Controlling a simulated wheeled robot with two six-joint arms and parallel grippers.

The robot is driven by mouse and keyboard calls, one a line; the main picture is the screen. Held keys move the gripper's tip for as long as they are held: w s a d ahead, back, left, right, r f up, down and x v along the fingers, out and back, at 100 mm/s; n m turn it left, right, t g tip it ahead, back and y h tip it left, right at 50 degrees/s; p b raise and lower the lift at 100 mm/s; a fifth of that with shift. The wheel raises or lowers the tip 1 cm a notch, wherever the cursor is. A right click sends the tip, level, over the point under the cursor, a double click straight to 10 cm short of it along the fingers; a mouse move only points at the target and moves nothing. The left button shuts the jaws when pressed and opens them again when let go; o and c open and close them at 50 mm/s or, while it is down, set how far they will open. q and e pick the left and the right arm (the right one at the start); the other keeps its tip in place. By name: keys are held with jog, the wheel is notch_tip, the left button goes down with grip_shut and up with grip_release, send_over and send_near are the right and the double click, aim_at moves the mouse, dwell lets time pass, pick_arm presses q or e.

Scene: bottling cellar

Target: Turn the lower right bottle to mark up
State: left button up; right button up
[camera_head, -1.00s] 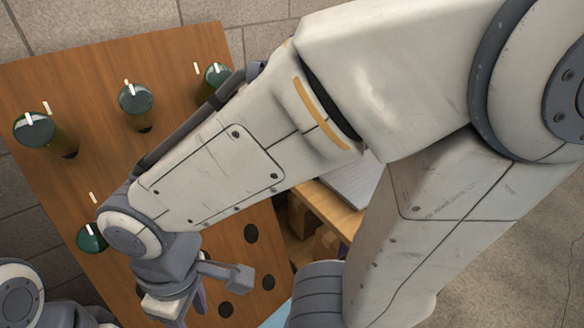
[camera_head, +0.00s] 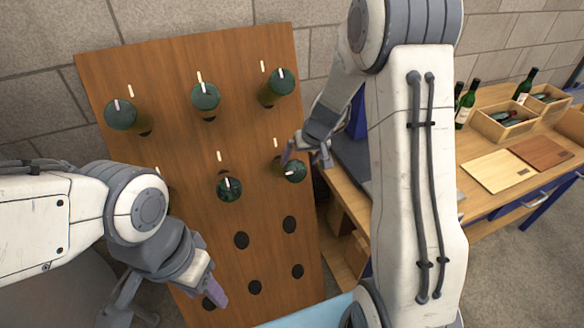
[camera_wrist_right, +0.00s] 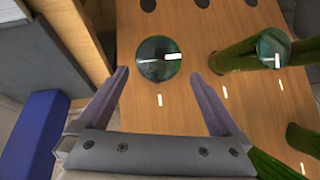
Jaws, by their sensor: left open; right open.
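The lower right bottle (camera_head: 294,171) sticks out of the wooden board, its dark green base facing out. My right gripper (camera_head: 306,154) is open at this bottle. In the wrist view its fingers (camera_wrist_right: 160,76) stand on either side of the base, with gaps visible. My left gripper (camera_head: 178,303) is open and empty in front of the board's lower left part.
The board (camera_head: 190,150) holds more bottles: a top row of three and a lower middle one (camera_head: 229,188) close by. My left arm covers the lower left place. Empty holes lie below. A table (camera_head: 490,135) with crates and bottles stands at right.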

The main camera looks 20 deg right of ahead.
aim_at(292, 174)
jog(key=b+x, duration=0.1)
jog(key=x, duration=0.9)
jog(key=shift+w+d+f+b, duration=0.1)
jog(key=shift+d+f+b, duration=0.1)
jog(key=shift+b, duration=0.1)
